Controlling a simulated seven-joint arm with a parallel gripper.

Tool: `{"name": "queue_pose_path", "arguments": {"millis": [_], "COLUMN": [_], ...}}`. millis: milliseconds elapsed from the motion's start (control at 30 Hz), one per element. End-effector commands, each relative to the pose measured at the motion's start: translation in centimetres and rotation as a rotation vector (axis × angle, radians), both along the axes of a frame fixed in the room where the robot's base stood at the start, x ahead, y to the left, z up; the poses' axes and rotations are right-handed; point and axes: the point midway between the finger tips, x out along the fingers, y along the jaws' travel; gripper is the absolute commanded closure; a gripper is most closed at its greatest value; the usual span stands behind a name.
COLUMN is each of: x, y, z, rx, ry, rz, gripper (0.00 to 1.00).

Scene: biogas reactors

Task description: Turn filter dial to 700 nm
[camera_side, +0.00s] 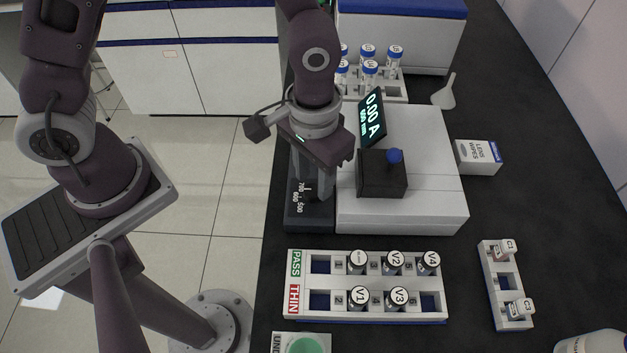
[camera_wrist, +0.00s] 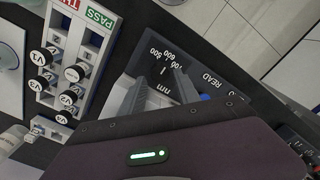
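The filter dial's panel (camera_side: 301,214) is a dark strip left of the white instrument (camera_side: 425,212). White numbers 700, 600 and 500 show on it in the side view. In the wrist view the panel (camera_wrist: 196,60) appears upside down with numbers, "nm" and READ. A short white mark (camera_wrist: 163,71) shows near my fingertips, perhaps the dial's pointer; the dark knob is hard to make out. My gripper (camera_side: 312,196) points down over the panel. Its fingers (camera_wrist: 155,82) are apart, with dark surface between them. Contact with the dial cannot be told.
The tilted display (camera_side: 372,117) reads 0.00 A; its smaller wavelength line is hard to read. A black holder with a blue knob (camera_side: 395,156) stands right of my gripper. A PASS/THIN rack (camera_side: 325,267) with several vials lies in front. A cuvette rack (camera_side: 505,290) stands right.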

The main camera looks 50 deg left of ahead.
Motion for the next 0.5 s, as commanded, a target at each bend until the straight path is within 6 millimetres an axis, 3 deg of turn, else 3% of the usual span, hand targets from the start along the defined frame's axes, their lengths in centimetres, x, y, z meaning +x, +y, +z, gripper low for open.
{"name": "queue_pose_path", "arguments": {"millis": [133,400,433,500], "x": [0.0,0.0,0.0,0.0], "y": [0.1,0.1,0.1,0.1], "z": [-1.9,-2.3,-2.3,-2.3], "rx": [0.001,0.0,0.0,0.0], "ry": [0.002,-0.001,-0.001,-0.001], "rz": [0.001,0.001,0.001,0.001], "gripper": [0.62,0.62,0.64,0.77]}}
